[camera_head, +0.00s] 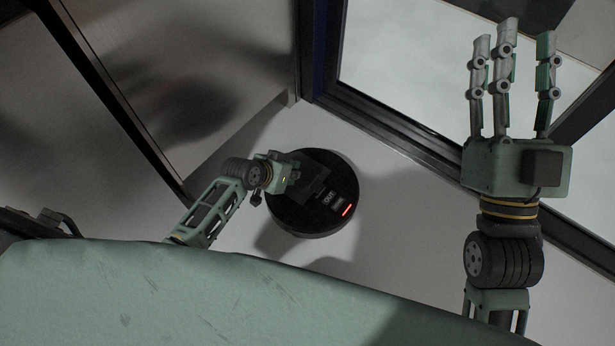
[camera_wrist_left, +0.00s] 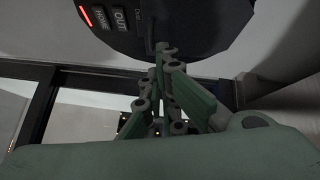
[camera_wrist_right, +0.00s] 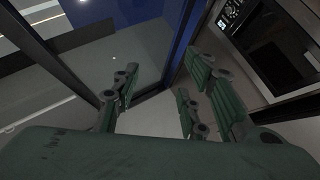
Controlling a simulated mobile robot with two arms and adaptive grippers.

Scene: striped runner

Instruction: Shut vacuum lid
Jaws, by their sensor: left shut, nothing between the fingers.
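A round black robot vacuum (camera_head: 312,222) lies on the pale floor, with two labelled buttons and a red light strip at its lower right. A dark angular panel, apparently its lid (camera_head: 316,178), shows on top; I cannot tell how far it is raised. My left gripper (camera_head: 290,172) is over the vacuum's left side, beside the panel. In the left wrist view, its fingers (camera_wrist_left: 166,58) are together and empty, with tips close to the vacuum (camera_wrist_left: 190,25); contact is unclear. My right gripper (camera_head: 514,50) is far right, fingers spread and empty, away from the vacuum.
A dark-framed glass panel (camera_head: 395,130) stands behind and right of the vacuum. A greyish panel (camera_head: 210,75) with a dark edge stands at the upper left. Pale floor (camera_head: 385,235) is clear to the vacuum's right.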

